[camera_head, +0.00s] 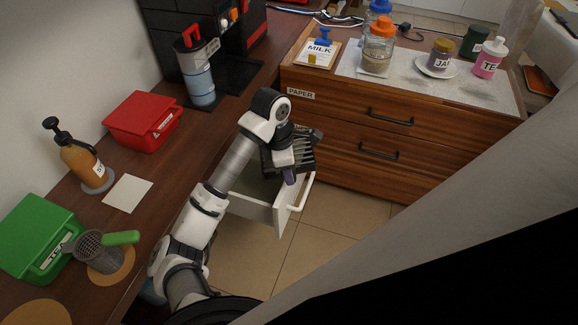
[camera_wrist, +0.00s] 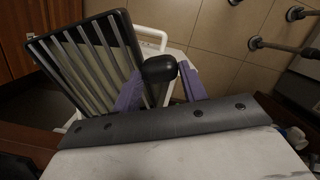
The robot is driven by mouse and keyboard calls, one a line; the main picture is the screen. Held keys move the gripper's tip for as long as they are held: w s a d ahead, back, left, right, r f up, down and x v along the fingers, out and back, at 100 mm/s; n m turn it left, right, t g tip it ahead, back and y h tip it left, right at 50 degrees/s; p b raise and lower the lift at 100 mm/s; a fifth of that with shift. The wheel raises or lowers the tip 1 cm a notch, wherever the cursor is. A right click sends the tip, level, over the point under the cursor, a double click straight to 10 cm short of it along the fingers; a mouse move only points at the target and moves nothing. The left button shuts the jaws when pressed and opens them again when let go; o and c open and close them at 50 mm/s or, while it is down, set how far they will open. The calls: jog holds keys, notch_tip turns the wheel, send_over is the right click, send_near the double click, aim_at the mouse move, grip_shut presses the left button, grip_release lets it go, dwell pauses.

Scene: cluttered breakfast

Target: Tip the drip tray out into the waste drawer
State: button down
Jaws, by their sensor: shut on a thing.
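The drip tray (camera_head: 303,152) is black with a slatted grille. It hangs in the air over the open waste drawer (camera_head: 257,208), a white-fronted drawer with a white bar handle (camera_head: 296,193). In the wrist view the tray (camera_wrist: 88,52) fills the upper left, its slats showing, with the drawer's white handle (camera_wrist: 151,34) behind it. My gripper (camera_head: 290,177) is shut on the tray's black knob-like grip; its purple fingers (camera_wrist: 161,78) flank the knob. The tray looks tilted, but I cannot tell how far. Most of the drawer's inside is hidden by my arm and the tray.
A brown counter (camera_head: 165,195) runs along the left, with a red box (camera_head: 143,120), a green box (camera_head: 38,235) and a pump bottle (camera_head: 82,163). A wooden cabinet (camera_head: 400,135) with shut drawers stands behind the tray. Tiled floor (camera_head: 335,235) is clear right of the drawer.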

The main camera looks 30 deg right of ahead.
jog(key=shift+w+a+f+g+h, duration=0.15)
jog(key=shift+f+g+h, duration=0.15)
jog(key=shift+f, duration=0.25)
jog(key=w+a+r+g+h+p, duration=0.1)
jog(key=w+r+g+h+p, duration=0.1)
jog(key=p, duration=0.2)
jog(key=w+a+r+g+h+p, duration=0.1)
jog(key=a+r+g+h+p, duration=0.1)
jog(key=p, duration=0.3)
jog(key=shift+w+r+g, duration=0.1)
jog(key=shift+w+g, duration=0.25)
jog(key=shift+g, duration=0.15)
jog(key=shift+w+a+r+g+h+b, duration=0.3)
jog(key=shift+w+a+g+h+b, duration=0.4)
jog(key=shift+h+b, duration=0.3)
jog(key=shift+r, duration=0.15)
jog(key=shift+b, duration=0.55)
jog(key=shift+w+g+b, duration=0.1)
jog(key=shift+g+b, duration=0.2)
